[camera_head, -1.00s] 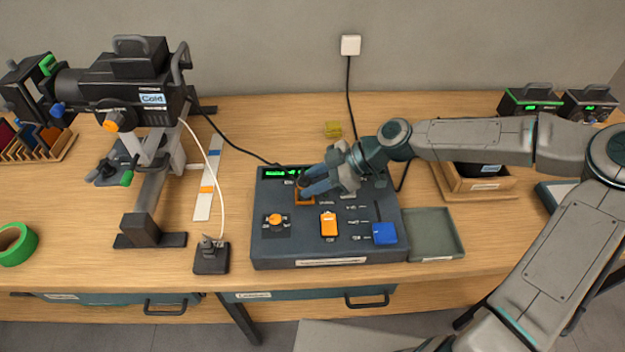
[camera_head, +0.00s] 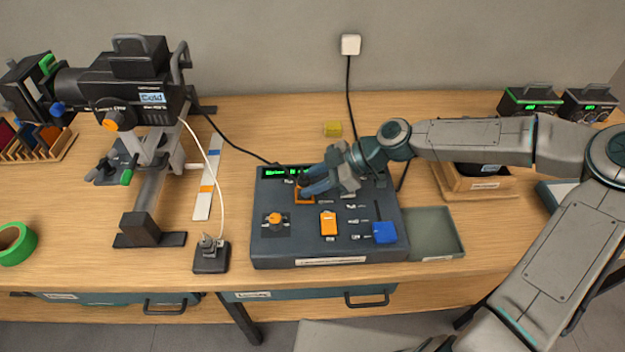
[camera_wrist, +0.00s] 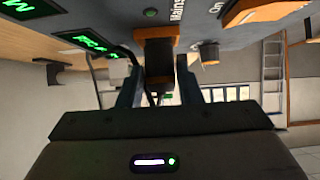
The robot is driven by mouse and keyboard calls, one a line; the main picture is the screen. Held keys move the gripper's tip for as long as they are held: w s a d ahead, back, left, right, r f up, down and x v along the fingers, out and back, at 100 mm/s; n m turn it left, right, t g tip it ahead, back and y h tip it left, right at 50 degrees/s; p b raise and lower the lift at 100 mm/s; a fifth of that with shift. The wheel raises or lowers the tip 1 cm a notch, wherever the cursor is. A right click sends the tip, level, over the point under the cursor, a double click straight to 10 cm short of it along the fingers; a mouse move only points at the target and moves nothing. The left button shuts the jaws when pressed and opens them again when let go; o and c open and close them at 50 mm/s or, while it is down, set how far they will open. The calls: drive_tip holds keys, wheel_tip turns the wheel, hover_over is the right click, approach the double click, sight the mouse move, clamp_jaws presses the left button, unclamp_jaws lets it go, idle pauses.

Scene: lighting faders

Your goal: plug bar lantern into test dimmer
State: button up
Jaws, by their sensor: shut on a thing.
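The bar lantern (camera_head: 125,90) is a black lamp on a grey stand at the left, with a label reading "Cold". A black cable runs from it to the test dimmer (camera_head: 280,250), a dark box with green displays. My gripper (camera_head: 308,186) is at the dimmer's orange socket (camera_head: 304,201) near the top left of its panel. In the wrist view the fingers are shut on a black plug (camera_wrist: 158,62) lined up with the orange socket (camera_wrist: 160,32). The plug touches or enters the socket; how deep it sits cannot be told.
A white cable runs from the lantern to a small dark block (camera_head: 211,258) left of the dimmer. A grey tray (camera_head: 445,230) lies at its right. A wooden box (camera_head: 490,185) and two small black units (camera_head: 530,103) stand farther right. Green tape (camera_head: 17,243) lies at far left.

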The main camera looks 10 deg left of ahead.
drive_tip(key=shift+d+f, duration=0.1)
drive_tip(key=shift+f, duration=0.15)
drive_tip(key=o, duration=1.2)
drive_tip(key=shift+c, duration=0.2)
drive_tip(key=shift+r, duration=0.1)
drive_tip(key=shift+w+d+r, duration=0.15)
drive_tip(key=shift+d+r, duration=0.05)
drive_tip(key=shift+d, duration=0.1)
drive_tip(key=b+v, duration=0.1)
drive_tip(key=v, duration=1.2)
drive_tip(key=shift+s, duration=0.25)
